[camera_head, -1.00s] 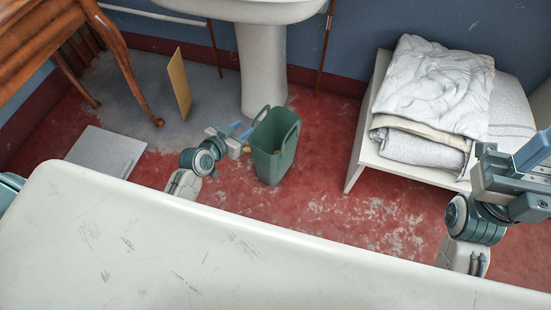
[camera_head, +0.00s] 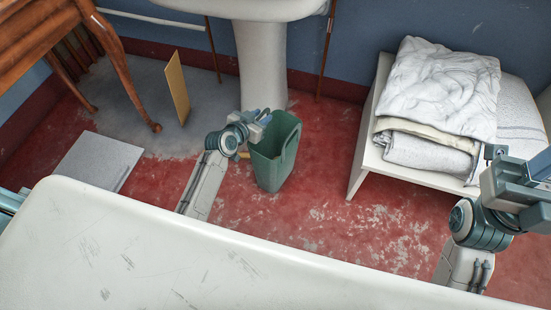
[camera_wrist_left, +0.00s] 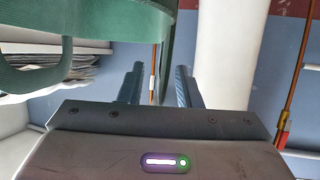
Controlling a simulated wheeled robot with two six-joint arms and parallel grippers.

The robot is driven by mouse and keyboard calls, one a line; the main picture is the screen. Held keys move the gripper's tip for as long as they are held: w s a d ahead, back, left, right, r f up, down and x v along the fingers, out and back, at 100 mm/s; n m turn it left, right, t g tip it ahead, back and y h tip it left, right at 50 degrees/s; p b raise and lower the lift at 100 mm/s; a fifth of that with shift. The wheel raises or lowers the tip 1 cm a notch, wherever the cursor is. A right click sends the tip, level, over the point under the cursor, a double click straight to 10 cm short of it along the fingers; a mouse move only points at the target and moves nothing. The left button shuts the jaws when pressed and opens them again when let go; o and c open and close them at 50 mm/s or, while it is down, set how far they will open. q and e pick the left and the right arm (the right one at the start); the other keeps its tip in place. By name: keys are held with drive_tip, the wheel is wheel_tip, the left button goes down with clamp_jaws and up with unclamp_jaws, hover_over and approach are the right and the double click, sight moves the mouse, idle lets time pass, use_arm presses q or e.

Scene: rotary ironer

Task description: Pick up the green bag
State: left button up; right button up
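The green bag (camera_head: 272,160), an open-topped upright container with loop handles, stands on the red floor in front of the sink pedestal. My left gripper (camera_head: 264,115) is at its upper left rim in the head view. The bag's green side and a handle (camera_wrist_left: 64,45) fill the upper left there, close to the fingertips; contact cannot be told. My right gripper (camera_head: 537,170) is at the right edge, partly cut off, its fingers unclear.
A white sink pedestal (camera_head: 262,65) stands behind the bag. A low white stand (camera_head: 360,155) with folded linen (camera_head: 440,90) is to the right. A white curved surface (camera_head: 200,260) crosses the foreground. Red floor between bag and stand is clear.

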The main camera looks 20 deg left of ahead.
use_arm(q)
clamp_jaws()
drive_tip(key=shift+r, duration=0.1)
